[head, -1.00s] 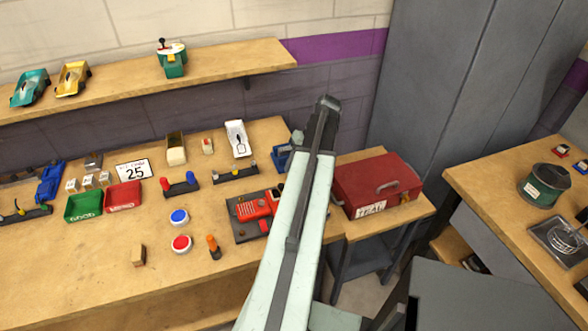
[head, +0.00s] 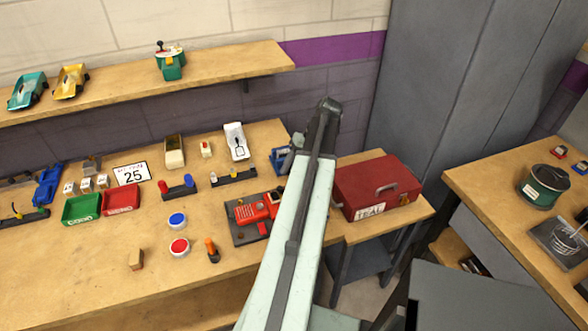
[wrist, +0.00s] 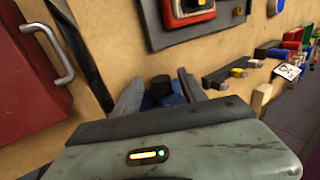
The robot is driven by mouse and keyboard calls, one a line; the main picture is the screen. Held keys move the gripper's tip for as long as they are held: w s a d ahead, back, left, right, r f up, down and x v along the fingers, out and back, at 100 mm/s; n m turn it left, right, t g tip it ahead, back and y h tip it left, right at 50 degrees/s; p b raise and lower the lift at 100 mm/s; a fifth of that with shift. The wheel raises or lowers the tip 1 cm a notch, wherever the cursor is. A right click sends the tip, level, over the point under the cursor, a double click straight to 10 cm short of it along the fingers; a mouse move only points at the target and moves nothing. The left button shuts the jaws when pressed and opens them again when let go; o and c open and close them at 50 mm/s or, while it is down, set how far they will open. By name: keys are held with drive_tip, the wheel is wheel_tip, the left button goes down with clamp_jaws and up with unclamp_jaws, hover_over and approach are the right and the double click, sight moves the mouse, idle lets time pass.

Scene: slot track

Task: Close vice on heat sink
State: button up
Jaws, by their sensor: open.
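The blue vice (head: 281,159) stands at the right end of the bench in the head view, partly hidden by my arm. In the wrist view my gripper (wrist: 161,77) is open, with one finger on each side of a dark round part (wrist: 161,84). Blue of the vice (wrist: 174,99) shows below that part, between the fingers. I cannot tell whether the fingers touch it. I cannot make out the heat sink or the gap between the vice jaws. In the head view my gripper is hidden behind my arm.
A red toolbox (head: 377,187) stands close on the right. A dark rack with small blocks (head: 234,177) is left of the vice. The front left bench is largely clear.

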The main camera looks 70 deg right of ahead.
drive_tip(key=p+v, duration=0.6)
drive_tip(key=v, duration=0.1)
drive_tip(key=shift+s+r+p, duration=0.15)
drive_tip(key=shift+r+p, duration=0.15)
drive_tip(key=shift+p, duration=0.05)
drive_tip(key=shift+d, duration=0.1)
